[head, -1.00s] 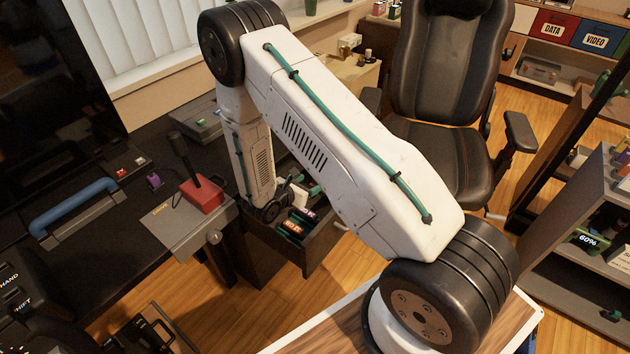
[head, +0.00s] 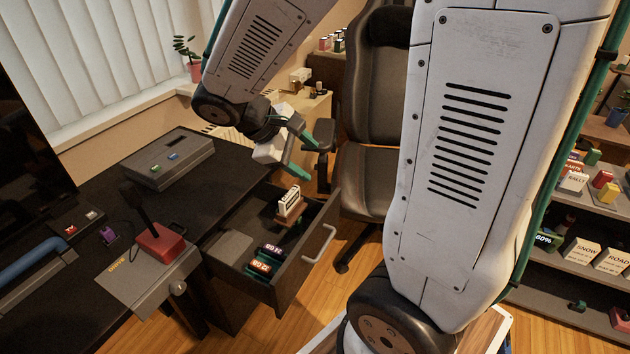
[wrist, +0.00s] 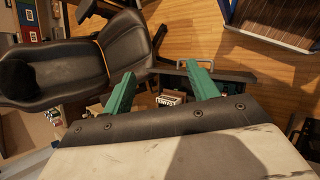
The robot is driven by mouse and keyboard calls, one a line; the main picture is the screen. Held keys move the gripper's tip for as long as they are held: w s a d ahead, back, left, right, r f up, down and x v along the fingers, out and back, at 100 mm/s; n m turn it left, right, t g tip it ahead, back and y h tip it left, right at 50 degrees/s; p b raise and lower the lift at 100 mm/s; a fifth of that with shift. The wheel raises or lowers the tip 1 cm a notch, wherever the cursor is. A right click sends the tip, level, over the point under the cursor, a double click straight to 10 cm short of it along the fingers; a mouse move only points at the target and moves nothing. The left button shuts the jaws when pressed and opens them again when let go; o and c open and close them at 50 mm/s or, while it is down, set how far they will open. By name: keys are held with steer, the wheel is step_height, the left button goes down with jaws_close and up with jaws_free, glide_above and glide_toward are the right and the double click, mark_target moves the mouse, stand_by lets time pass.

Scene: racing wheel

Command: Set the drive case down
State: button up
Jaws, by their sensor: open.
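No label marks the drive case, so I cannot tell for certain which thing it is. A flat grey case (head: 168,160) with a green and a blue button lies on the black desk, left of my gripper. A white labelled block (head: 289,201) stands on a brown base in the open drawer (head: 290,284). My gripper (head: 312,162) is open, with teal fingers apart, above the drawer's far end. In the wrist view, nothing is held between the fingers of my gripper (wrist: 161,68); the white block (wrist: 171,99) shows beyond them.
Two GB-labelled modules (head: 265,257) lie in the drawer. A red-based lever (head: 160,243) on a grey plate stands at the desk's front. A black chair (head: 372,175) is behind the drawer. Shelves (head: 590,255) with labelled boxes stand at the right.

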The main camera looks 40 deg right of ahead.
steer(key=s+a+r+m+t+y, duration=0.2)
steer(key=s+a+r+y, duration=0.1)
steer(key=s+a, duration=0.2)
steer(key=s+a+r+m+t+y, duration=0.1)
steer(key=s+a+r+m+y, duration=0.2)
steer(key=s, duration=0.6)
steer(key=shift+a+r+t+y, duration=0.4)
steer(key=shift+a+r+y, duration=0.15)
steer(key=shift+a+y, duration=0.3)
steer(key=shift+c, duration=0.3)
